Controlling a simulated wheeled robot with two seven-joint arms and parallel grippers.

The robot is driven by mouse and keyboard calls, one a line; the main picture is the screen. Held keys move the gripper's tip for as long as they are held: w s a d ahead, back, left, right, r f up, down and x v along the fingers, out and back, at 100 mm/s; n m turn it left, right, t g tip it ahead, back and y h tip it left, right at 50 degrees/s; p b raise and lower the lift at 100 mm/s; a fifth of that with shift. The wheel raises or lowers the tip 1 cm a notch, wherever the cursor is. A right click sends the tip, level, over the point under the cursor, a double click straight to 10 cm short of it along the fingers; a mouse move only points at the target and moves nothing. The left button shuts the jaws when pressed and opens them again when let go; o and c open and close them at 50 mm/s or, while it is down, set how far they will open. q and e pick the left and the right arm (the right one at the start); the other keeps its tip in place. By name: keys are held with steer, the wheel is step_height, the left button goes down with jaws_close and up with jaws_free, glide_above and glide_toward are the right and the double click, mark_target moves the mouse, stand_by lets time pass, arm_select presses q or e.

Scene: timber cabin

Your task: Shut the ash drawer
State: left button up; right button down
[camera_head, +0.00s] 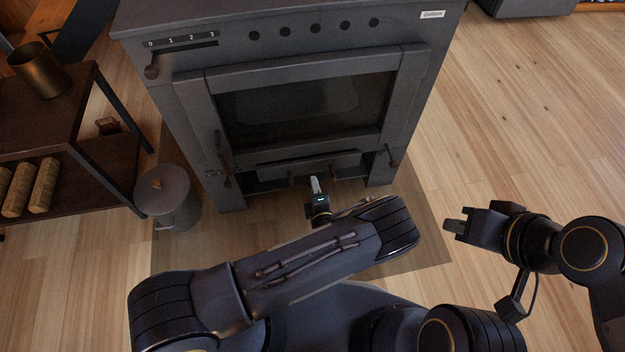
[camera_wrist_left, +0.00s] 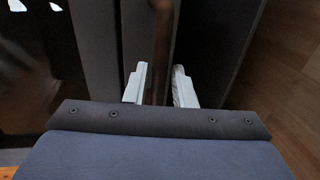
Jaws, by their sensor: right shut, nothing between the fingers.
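The ash drawer (camera_head: 308,166) is a dark grey front low on the stove, under the glass door. Brown handle posts show at its lower edge. How far it stands out is hard to tell. My left gripper (camera_head: 316,186) is just in front of the drawer, near its middle. In the left wrist view its two pale fingers (camera_wrist_left: 160,88) are apart, with a brown rod (camera_wrist_left: 161,45) between them and a gap on the left side. My right gripper (camera_head: 452,230) is shut and empty, away from the stove at the right.
The stove (camera_head: 190,120) stands on a floor plate (camera_head: 420,225). A lidded grey bucket (camera_head: 163,190) stands left of it. A dark shelf (camera_head: 95,180) with logs (camera_head: 45,185) and a brass pot (camera_head: 38,70) is further left. The wooden floor at the right is clear.

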arm_select(q)
steer(key=x, duration=0.3)
steer(key=shift+w+a+b, duration=0.1)
steer(key=shift+w+b, duration=0.25)
steer(key=shift+b, duration=0.05)
jaws_close()
